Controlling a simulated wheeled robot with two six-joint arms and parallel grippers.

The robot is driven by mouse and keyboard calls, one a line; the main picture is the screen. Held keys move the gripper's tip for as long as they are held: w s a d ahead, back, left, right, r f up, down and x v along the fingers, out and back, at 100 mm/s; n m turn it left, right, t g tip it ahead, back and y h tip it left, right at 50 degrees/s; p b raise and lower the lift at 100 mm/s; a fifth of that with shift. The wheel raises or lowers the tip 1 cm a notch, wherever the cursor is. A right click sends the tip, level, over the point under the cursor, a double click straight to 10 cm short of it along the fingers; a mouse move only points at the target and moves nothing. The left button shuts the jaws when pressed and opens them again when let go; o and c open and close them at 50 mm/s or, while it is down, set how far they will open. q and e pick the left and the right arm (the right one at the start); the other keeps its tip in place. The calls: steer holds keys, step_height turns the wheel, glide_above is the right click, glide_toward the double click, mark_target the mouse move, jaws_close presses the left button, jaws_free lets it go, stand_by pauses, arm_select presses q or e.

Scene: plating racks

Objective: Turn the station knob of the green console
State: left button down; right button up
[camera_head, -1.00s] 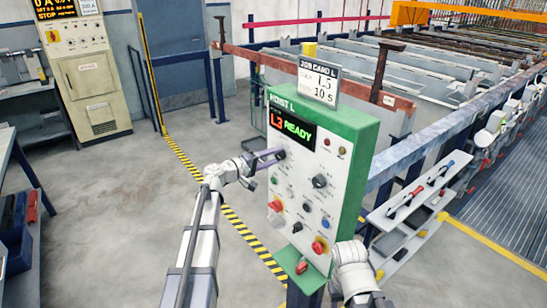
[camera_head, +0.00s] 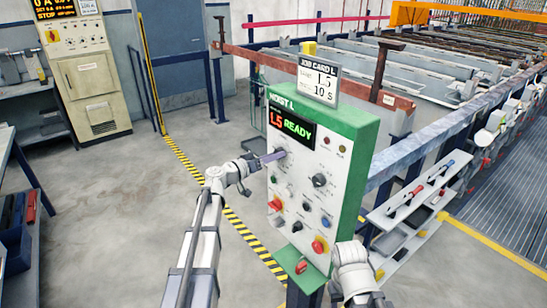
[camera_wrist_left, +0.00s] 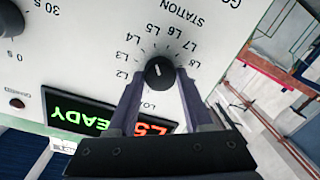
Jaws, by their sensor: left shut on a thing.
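The green console (camera_head: 355,145) stands upright with a white face. Its display (camera_head: 291,129) reads L5 READY. The station knob (camera_wrist_left: 160,73) is black and round with a white pointer line, which points roughly at L5 on the dial. My left gripper (camera_wrist_left: 160,80) is shut on the station knob, one dark finger on each side. In the head view my left gripper (camera_head: 276,155) reaches the upper left of the face and hides most of that knob. My right arm is low beside the console's right edge; its fingers do not show.
A job card (camera_head: 318,82) on top of the console appears to read L5, 10 s. Other knobs, such as a black one (camera_head: 319,180) and a red-yellow one (camera_head: 319,246), sit close by on the face. A shelf with tools (camera_head: 415,205) stands right. Floor at left is clear.

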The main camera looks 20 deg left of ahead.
arm_select(q)
steer(key=shift+s+d+f+m, duration=0.1)
steer(key=shift+m, duration=0.7)
steer(key=shift+c, duration=1.6)
jaws_free()
steer(key=v, duration=0.7)
steer(key=shift+s+a, duration=0.3)
